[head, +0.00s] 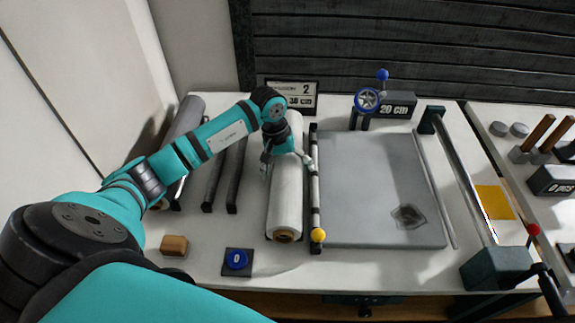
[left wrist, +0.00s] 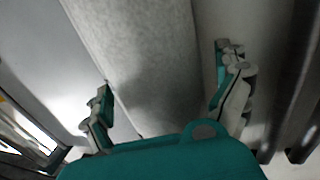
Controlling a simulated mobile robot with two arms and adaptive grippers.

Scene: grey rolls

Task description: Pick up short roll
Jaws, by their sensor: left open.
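A pale roll (head: 286,205) with a brown core lies lengthwise on the table, left of the grey board. A darker grey roll (head: 187,118) lies at the back left, partly hidden behind my left arm. I cannot tell for certain which one is the short roll. My left gripper (head: 288,164) is open above the pale roll, its fingers to either side of it. In the left wrist view the roll (left wrist: 145,50) runs between the two open fingers (left wrist: 164,82), apart from both. My right gripper is not in view.
Dark rails (head: 235,180) lie left of the pale roll. A small sign (head: 292,93) stands behind.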

